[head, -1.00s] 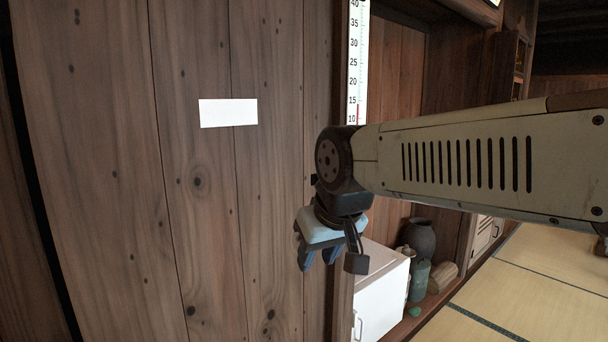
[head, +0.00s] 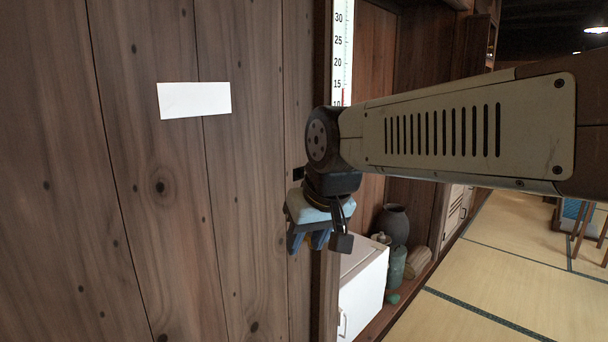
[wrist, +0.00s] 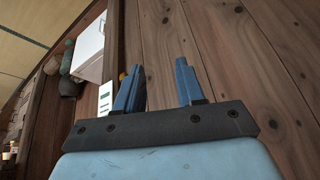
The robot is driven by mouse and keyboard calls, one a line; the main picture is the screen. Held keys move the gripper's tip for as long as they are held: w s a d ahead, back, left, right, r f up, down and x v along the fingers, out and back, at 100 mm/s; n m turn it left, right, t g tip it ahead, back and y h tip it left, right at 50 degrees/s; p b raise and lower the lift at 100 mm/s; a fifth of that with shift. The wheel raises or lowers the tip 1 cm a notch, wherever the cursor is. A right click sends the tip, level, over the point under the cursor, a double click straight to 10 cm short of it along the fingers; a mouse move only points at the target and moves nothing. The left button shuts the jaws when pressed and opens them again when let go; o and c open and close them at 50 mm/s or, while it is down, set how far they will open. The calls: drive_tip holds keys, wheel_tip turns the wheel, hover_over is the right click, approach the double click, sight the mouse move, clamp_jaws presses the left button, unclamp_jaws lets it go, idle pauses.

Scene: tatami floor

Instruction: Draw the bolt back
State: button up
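I cannot make out a bolt clearly in either view. A wooden plank door (head: 150,230) fills the left of the head view. A small dark fitting (head: 298,173) shows at its right edge, just above my gripper, partly hidden by the wrist; I cannot tell whether it belongs to the bolt. My gripper (head: 308,243) hangs fingers-down in front of that edge. In the wrist view my gripper (wrist: 157,68) has its two blue fingers apart, with only planks between them. A small yellow-orange spot (wrist: 122,76) shows beside the left finger, mostly hidden.
A blank white paper (head: 194,100) is on the door. A thermometer scale (head: 341,50) stands right of the door edge. A white cabinet (head: 362,285), a dark jar (head: 393,222) and a green canister (head: 398,265) stand low beyond it. Open tatami floor (head: 500,280) lies right.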

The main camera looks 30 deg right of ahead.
drive_tip(key=w+d+f+m+t+y, duration=0.1)
drive_tip(key=w+d+m+y, duration=0.3)
drive_tip(key=w+m+y, duration=0.8)
drive_tip(key=w+d+m+t+h, duration=0.3)
drive_tip(key=w+d+m+t, duration=0.2)
drive_tip(key=d+m, duration=0.55)
drive_tip(key=w+d+m+t+h, duration=0.35)
drive_tip(key=d+m+t, duration=0.25)
drive_tip(key=d+m, duration=0.45)
drive_tip(key=w+a+n, duration=0.1)
drive_tip(key=w+a, duration=0.2)
drive_tip(key=w, duration=1)
drive_tip(key=shift+w+a+n, duration=0.15)
drive_tip(key=shift+w+n, duration=0.05)
drive_tip(key=shift+n, duration=0.1)
drive_tip(key=shift+c, duration=0.4)
clamp_jaws()
